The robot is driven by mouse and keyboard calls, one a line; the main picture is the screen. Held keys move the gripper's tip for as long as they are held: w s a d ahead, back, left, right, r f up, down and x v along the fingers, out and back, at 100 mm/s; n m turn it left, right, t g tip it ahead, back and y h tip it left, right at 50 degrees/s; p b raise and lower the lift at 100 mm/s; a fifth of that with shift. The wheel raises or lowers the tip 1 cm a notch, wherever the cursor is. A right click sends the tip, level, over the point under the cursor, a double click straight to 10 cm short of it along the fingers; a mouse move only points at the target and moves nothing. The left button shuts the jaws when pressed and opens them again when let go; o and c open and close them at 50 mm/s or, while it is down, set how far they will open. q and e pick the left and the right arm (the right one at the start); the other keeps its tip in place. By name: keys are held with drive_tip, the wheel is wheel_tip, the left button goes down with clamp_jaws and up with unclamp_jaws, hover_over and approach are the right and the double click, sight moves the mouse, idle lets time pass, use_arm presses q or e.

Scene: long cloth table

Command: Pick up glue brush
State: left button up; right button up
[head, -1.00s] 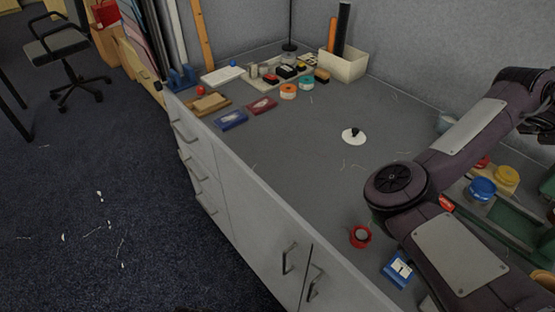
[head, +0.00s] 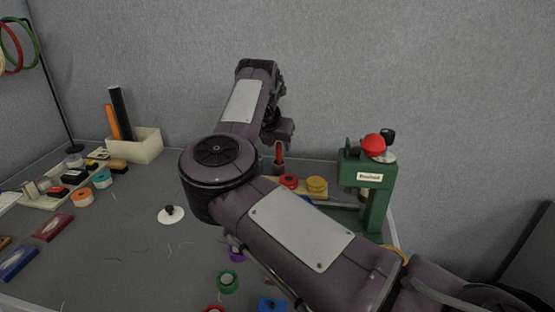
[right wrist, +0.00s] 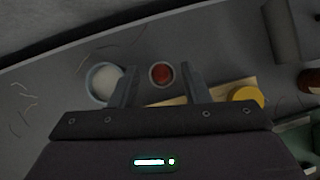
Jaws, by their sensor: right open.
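My right gripper (head: 279,140) is over the back of the table, pointing down, in the head view. In the right wrist view its two fingers (right wrist: 159,82) are apart with nothing held between them. A red upright handle (head: 279,154), which looks like the glue brush, stands just below the gripper in the head view. In the right wrist view a round red end in a pale ring (right wrist: 161,74) shows between the fingertips, apart from them. Its lower part is hidden. My left gripper is not in view.
A pale round pot (right wrist: 104,83) stands left of the fingers in the right wrist view. A yellow roll (head: 316,185), a red roll (head: 289,181) and a green press (head: 378,174) stand to the right. A white disc with a black knob (head: 171,216) lies on open table.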

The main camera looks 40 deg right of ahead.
drive_tip(key=shift+x, duration=1.15)
drive_tip(key=shift+r, duration=0.1)
clamp_jaws()
drive_tip(key=shift+r, duration=0.35)
wheel_tip(320, 180, up, 9)
drive_tip(key=shift+f+p, duration=0.15)
drive_tip(key=shift+p, duration=0.3)
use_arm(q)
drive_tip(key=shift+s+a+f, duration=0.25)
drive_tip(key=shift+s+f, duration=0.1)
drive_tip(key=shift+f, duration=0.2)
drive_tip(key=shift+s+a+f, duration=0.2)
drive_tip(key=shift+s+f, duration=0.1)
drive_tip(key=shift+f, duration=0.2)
use_arm(e)
drive_tip(key=shift+r, duration=0.3)
